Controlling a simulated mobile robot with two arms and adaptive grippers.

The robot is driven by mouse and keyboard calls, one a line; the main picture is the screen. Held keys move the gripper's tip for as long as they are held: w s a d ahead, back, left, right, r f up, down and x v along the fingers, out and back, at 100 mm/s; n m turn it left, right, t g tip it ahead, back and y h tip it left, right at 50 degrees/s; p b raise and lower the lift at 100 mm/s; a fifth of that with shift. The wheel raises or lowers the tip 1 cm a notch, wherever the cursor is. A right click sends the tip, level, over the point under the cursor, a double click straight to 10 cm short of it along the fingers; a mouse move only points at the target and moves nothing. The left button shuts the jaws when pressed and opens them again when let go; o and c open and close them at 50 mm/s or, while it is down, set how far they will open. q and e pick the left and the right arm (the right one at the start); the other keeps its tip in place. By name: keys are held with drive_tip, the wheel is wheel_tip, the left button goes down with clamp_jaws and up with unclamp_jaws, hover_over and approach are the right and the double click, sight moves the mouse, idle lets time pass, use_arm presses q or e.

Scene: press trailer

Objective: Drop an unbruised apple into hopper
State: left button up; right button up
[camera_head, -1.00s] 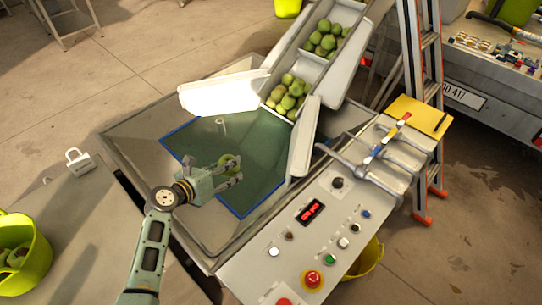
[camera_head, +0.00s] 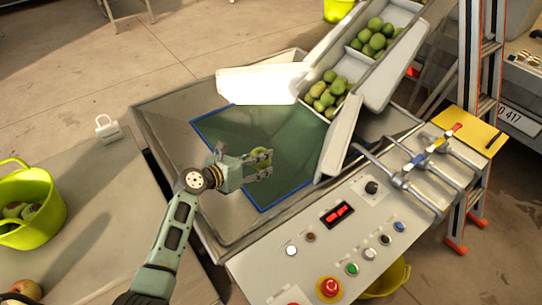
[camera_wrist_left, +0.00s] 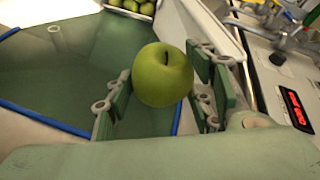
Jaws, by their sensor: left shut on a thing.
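A green apple (camera_wrist_left: 162,75) sits between the fingers of my left gripper (camera_wrist_left: 160,95). The side of it that shows in the left wrist view is smooth and even green, with no bruise visible. In the head view my left gripper (camera_head: 258,166) is shut on the apple (camera_head: 261,158) and holds it over the hopper (camera_head: 225,128), a dark green opening with a blue rim. The fingers partly hide the apple there. The hopper's floor also shows in the left wrist view (camera_wrist_left: 60,70), beyond the fingers. My right gripper is not in view.
A sloping chute (camera_head: 347,120) with several green apples (camera_head: 327,92) stands behind the hopper. A control panel (camera_head: 330,250) with buttons and levers is at the right. A ladder (camera_head: 478,100) stands at the right.

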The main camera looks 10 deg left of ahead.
use_arm(q)
drive_tip(key=o, duration=1.2)
drive_tip(key=shift+o, duration=0.8)
drive_tip(key=v, duration=1.2)
drive_tip(key=shift+s, duration=0.1)
